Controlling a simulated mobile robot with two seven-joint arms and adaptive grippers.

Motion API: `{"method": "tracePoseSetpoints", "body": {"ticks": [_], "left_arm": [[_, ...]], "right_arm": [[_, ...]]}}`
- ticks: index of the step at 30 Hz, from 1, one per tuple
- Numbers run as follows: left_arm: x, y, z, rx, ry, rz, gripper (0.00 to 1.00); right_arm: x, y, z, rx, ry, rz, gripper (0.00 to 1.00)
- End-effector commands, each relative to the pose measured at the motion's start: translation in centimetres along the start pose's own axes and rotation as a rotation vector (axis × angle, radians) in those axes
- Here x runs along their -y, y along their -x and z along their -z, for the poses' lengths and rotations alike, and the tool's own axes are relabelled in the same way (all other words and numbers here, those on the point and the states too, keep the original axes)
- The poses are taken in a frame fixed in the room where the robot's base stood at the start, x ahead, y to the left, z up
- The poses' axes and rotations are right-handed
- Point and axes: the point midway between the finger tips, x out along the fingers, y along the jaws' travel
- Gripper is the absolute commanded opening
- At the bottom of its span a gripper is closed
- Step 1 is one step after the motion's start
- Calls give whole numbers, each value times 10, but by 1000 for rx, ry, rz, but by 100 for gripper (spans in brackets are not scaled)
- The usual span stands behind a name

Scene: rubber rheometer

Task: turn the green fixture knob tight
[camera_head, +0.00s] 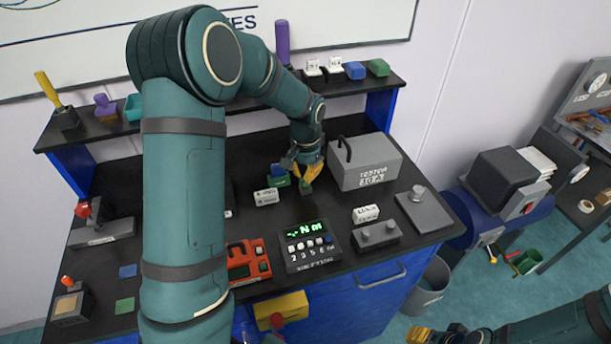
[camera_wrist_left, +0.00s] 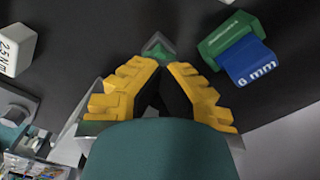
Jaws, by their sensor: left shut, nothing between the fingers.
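My left gripper (camera_head: 307,174) points down over the bench beside the grey tester box; its yellow fingers are shut with nothing between them. A small green piece that looks like the green knob (camera_head: 305,187) is just below the fingertips. In the left wrist view this green piece (camera_wrist_left: 157,48) has a triangular look and lies just beyond the fingertips (camera_wrist_left: 162,68); I cannot tell whether they touch it. My right gripper (camera_head: 424,335) is at the bottom edge, away from the bench, and its jaws do not show clearly.
A green block (camera_wrist_left: 230,36) and a blue block marked 6 mm (camera_wrist_left: 250,64) lie close to the left fingers. The grey tester box (camera_head: 366,165) stands just right. White blocks (camera_head: 267,197) (camera_head: 366,213) and a display unit (camera_head: 309,245) are nearer the front.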

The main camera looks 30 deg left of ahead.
Motion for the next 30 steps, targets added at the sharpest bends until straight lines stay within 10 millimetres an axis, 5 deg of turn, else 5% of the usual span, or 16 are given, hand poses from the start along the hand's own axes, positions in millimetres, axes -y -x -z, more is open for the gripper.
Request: {"method": "tracePoseSetpoints", "body": {"ticks": [7, 20, 30], "left_arm": [[0, 0, 0, 1, -286, 0, 0], [-1, 0, 0, 1, -365, 0, 0], [-2, 1, 0, 1, -720, -1, 0]], "right_arm": [[1, 4, 0, 0, 0, 0, 47], [2, 4, 0, 0, 0, 0, 47], [5, 13, 1, 0, 0, 0, 47]]}}
